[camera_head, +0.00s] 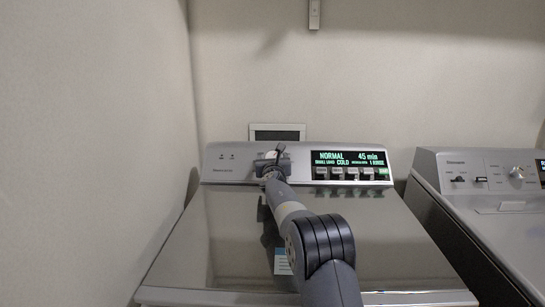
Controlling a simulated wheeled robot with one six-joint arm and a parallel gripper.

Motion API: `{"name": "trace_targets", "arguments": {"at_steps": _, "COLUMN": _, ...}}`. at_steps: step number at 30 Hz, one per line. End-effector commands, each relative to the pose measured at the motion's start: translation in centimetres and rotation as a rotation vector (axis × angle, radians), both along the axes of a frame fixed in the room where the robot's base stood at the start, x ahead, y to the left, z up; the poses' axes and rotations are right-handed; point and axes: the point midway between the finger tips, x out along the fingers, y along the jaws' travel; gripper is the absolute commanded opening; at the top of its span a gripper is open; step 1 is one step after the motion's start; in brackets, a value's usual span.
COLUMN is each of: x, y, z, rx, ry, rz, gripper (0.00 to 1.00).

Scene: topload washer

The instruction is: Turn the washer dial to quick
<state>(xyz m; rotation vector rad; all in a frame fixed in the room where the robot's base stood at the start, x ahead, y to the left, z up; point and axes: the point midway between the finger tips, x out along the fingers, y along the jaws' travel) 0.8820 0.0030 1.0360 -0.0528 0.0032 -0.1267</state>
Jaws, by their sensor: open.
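The washer's control panel (228,173) stands at the back of the grey top-load washer (370,235). Its lit display (348,158) reads NORMAL, 45 min, COLD and 1 RINSE, with smaller text hard to read. My gripper (272,157) is at the panel, left of the display, with open jaws. The dial cannot be made out; the panel area behind my gripper is hidden by it. I cannot tell whether my gripper touches the panel or has the dial between its fingers.
A row of several buttons (350,173) sits below the display, close to the right of my gripper. A second machine (480,185) with knobs stands at the right. The washer's lid is shut. A wall (90,130) runs along the left, and a wall plate (277,132) is behind the panel.

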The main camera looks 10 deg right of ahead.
Motion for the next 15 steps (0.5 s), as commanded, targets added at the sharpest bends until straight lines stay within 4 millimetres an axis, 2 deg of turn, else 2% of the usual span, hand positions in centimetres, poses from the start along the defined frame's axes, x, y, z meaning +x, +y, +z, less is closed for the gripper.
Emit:
{"name": "trace_targets", "arguments": {"at_steps": 6, "x": 0.01, "y": -0.01, "z": -0.05, "rx": 0.000, "ry": 0.000, "rz": 0.000, "gripper": 0.70}}
{"name": "trace_targets", "arguments": {"at_steps": 15, "x": 0.00, "y": -0.01, "z": -0.04, "rx": 0.000, "ry": 0.000, "rz": 0.000, "gripper": 0.46}}
